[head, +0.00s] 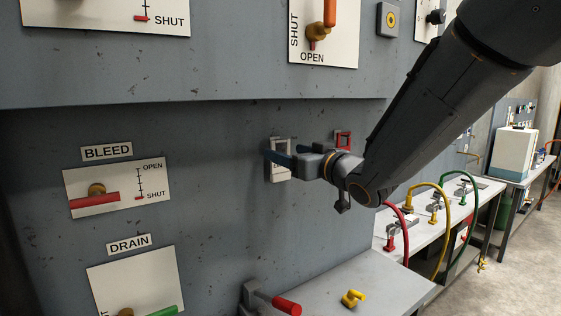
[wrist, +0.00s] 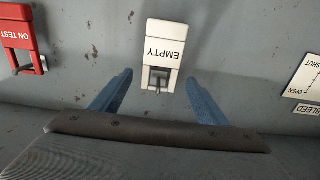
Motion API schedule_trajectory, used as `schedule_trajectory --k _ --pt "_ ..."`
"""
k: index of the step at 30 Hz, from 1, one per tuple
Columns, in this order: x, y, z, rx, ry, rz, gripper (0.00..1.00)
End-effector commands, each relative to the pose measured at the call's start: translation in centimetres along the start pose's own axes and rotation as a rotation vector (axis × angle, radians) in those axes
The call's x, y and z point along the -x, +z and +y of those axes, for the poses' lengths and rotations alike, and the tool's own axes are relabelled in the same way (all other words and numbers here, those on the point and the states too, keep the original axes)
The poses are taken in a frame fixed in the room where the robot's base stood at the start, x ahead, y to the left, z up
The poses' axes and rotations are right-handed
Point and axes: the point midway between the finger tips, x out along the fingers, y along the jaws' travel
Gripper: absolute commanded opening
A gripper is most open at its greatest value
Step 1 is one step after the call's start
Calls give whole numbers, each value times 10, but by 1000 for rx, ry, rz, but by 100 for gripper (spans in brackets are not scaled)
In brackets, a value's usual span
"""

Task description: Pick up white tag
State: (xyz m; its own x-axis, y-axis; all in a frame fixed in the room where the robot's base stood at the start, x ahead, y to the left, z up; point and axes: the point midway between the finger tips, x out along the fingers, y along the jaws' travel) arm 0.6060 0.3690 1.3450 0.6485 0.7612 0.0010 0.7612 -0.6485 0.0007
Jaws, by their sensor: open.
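The white tag (wrist: 163,45) is in the wrist view, with the word EMPTY upside down on it. It hangs on a small dark peg through an opening in its frame, against the grey panel. My gripper (wrist: 158,92) is open, with one blue finger on each side of the tag's lower part in the picture. I see gaps between the fingers and the tag. In the head view the white tag (head: 280,174) is partly hidden behind my gripper (head: 280,158).
A red tag (wrist: 22,42) reading ON TEST hangs to the left in the wrist view; it also shows in the head view (head: 343,140). The BLEED plate (head: 118,188) with a red lever is left. A bench (head: 345,285) below carries a yellow valve piece (head: 353,298).

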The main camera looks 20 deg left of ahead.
Motion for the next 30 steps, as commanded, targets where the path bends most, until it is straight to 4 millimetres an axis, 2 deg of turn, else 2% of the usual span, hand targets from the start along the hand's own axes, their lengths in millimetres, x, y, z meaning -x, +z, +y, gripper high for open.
schedule_trajectory --k 4,12,20,30 --pt "-12 0 0 -1 1 -1 69" --pt "-13 1 0 -1 2 -1 69" --pt "-13 1 0 -1 2 -1 25" --pt "-13 -1 0 0 2 0 25"
